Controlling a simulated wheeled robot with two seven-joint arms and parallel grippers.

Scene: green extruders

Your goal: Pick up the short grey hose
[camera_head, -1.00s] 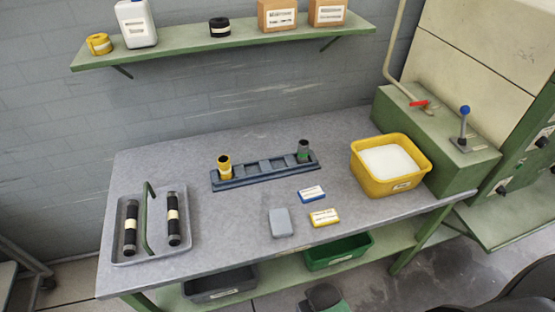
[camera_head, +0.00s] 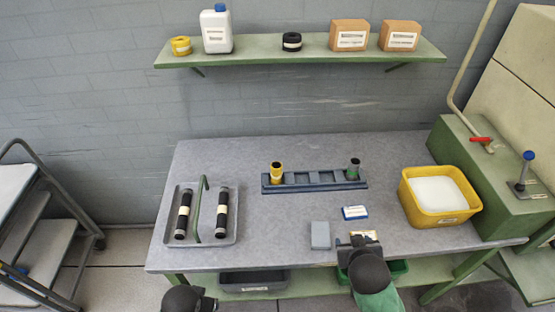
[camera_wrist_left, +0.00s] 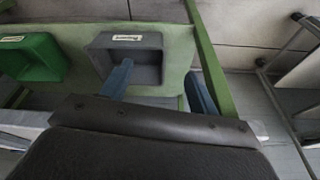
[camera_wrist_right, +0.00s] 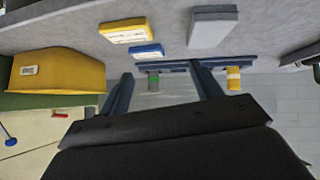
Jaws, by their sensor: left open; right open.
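The short grey hose (camera_head: 354,168) has a green band and stands upright in the right end of the dark blue rack (camera_head: 316,186) on the table. In the right wrist view the hose (camera_wrist_right: 153,82) shows beyond and between the fingers, with a gap. My right gripper (camera_head: 358,240) is open and empty, over the table's front edge near the yellow-labelled block, in front of the rack. My left gripper (camera_wrist_left: 158,85) is open and empty, low by the table's front, facing a grey bin under the tabletop. Its fingers are hidden in the head view.
A yellow-banded hose (camera_head: 277,172) stands in the rack's left end. A tray (camera_head: 173,237) with two black hoses lies left. A grey block (camera_head: 320,235), a blue-and-white block (camera_head: 355,212) and a yellow bin (camera_head: 443,217) lie around. A cart (camera_head: 38,230) stands far left.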

